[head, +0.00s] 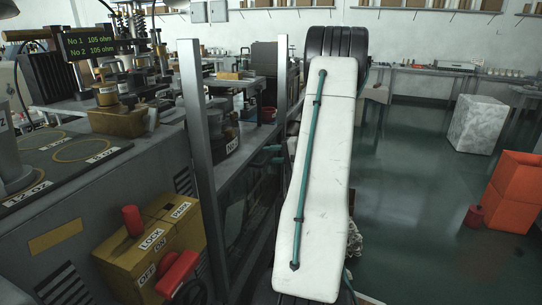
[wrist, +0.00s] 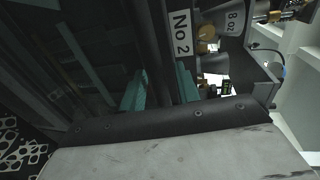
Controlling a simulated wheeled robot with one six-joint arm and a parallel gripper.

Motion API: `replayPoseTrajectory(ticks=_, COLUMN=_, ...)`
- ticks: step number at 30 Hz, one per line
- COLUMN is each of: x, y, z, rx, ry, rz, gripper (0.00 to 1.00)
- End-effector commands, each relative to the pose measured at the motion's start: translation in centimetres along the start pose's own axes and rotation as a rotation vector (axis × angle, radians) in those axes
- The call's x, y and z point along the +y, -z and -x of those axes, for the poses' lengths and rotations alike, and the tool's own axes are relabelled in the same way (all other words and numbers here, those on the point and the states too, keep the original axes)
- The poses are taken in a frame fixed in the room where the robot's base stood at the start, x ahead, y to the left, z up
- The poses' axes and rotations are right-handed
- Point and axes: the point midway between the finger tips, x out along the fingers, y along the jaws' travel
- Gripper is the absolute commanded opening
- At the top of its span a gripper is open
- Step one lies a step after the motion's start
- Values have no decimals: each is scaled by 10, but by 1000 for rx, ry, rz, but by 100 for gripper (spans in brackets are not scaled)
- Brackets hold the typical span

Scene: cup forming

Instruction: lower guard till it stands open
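I cannot pick out the guard with certainty. In the head view two upright grey metal posts (head: 201,135) stand at the machine's front edge, with an open gap between them. In the wrist view a dark bar (wrist: 160,50) runs beside a "No 2" label (wrist: 181,35). My gripper (wrist: 161,88) shows as two teal fingers, set apart, with the dark bar between or just behind them. I cannot tell if they touch it. My white arm hides most of the gripper in the head view.
A display (head: 97,45) reads 105 ohm for No 1 and No 2.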

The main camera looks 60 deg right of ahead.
Motion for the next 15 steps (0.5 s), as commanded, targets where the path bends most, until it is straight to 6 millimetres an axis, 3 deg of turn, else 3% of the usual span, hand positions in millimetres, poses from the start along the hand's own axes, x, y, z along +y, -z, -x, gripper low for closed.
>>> replayPoseTrajectory(ticks=9, x=1, y=1, z=51, rx=5, ry=-1, rz=-1, gripper=32)
replayPoseTrajectory(ticks=15, x=0, y=1, z=73, rx=3, ry=0, rz=0, gripper=32)
